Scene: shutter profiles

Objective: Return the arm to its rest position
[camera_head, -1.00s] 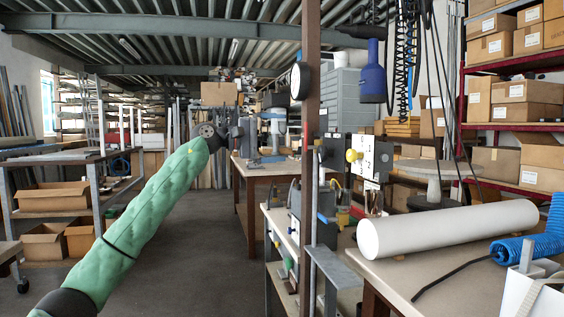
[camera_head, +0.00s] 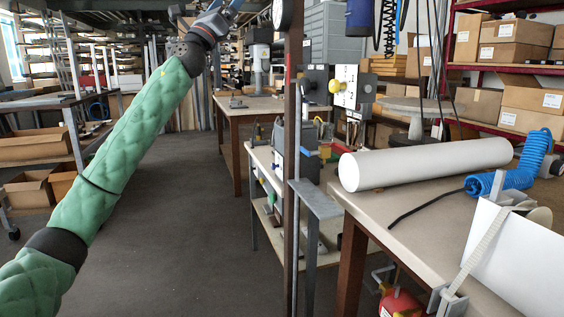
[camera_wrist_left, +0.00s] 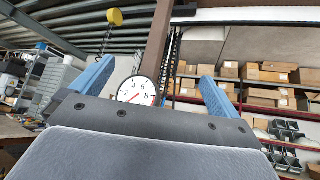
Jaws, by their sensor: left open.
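My left arm, in a green quilted sleeve, rises from the lower left of the head view. Its wrist and left gripper (camera_head: 222,12) are at the top edge, partly cut off. In the left wrist view the left gripper (camera_wrist_left: 155,80) is open, with its two blue-grey fingers wide apart and nothing between them touching. A round white gauge (camera_wrist_left: 137,91) shows between the fingers, farther off. My right gripper is in neither view.
A brown post (camera_head: 293,150) stands right of my left arm. Right of it, a workbench (camera_head: 372,205) holds a white roll (camera_head: 425,163) and a blue coiled hose (camera_head: 510,180). Boxes fill red shelves (camera_head: 450,70). The floor (camera_head: 185,235) beside my arm is clear.

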